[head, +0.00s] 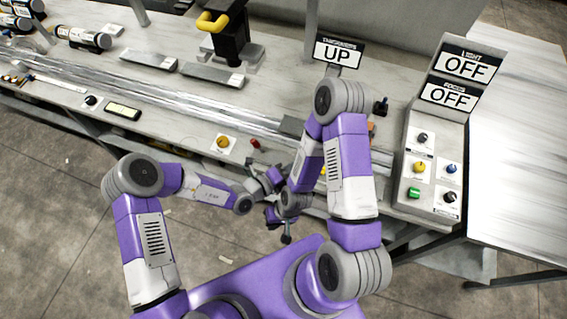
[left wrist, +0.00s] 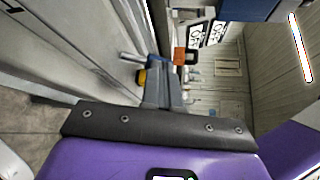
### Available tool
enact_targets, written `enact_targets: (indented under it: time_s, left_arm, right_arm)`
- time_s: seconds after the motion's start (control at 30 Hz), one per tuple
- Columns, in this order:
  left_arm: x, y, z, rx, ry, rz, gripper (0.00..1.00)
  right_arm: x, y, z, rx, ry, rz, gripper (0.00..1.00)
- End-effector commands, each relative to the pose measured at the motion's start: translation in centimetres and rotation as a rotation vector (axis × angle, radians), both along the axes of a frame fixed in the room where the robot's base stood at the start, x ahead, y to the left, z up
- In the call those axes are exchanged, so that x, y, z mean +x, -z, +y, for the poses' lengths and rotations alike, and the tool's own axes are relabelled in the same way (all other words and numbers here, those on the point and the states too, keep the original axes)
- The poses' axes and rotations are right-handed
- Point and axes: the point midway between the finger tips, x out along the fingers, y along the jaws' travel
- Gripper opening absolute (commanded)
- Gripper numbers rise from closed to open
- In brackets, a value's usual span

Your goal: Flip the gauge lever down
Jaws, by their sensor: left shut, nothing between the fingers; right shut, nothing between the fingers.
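The gauge sign (head: 338,53) at the back of the bench reads UP. A small black knob-topped part (head: 381,104) stands to its lower right; I cannot tell whether it is the gauge lever. My right arm hides part of the bench there. My right gripper (head: 286,238) hangs at the front bench edge, shut and empty. My left gripper (head: 272,180) is close beside it, partly hidden, shut and empty. In the left wrist view the left fingers (left wrist: 163,88) are together, with an orange part (left wrist: 180,57) and a yellow knob (left wrist: 141,76) beyond them.
A control box (head: 433,165) with several knobs stands right, under two signs reading OFF (head: 467,66). A yellow knob (head: 223,142) and red knob (head: 254,144) sit on the bench front. A yellow-handled press (head: 222,35) stands behind. My arms are close together.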

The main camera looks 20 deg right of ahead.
Motion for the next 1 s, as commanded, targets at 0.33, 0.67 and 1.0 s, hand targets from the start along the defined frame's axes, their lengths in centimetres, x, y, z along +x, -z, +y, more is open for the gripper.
enact_targets:
  time_s: [0.33, 0.67, 1.0]
  left_arm:
    - [-1.4, -2.0, 5.3, 0.002, 0.01, 0.0, 0.0]
    - [-3.0, -3.6, 11.1, 0.0, 0.011, -0.002, 0.0]
    - [-3.4, -3.9, 12.3, 0.0, 0.014, -0.002, 0.0]
  right_arm:
    - [0.0, -2.8, 0.0, 0.001, -0.001, -0.001, 0.0]
    - [0.0, -3.3, 0.0, 0.0, -0.001, 0.0, 0.0]
    - [0.0, -3.3, 0.0, 0.0, -0.001, 0.0, 0.0]
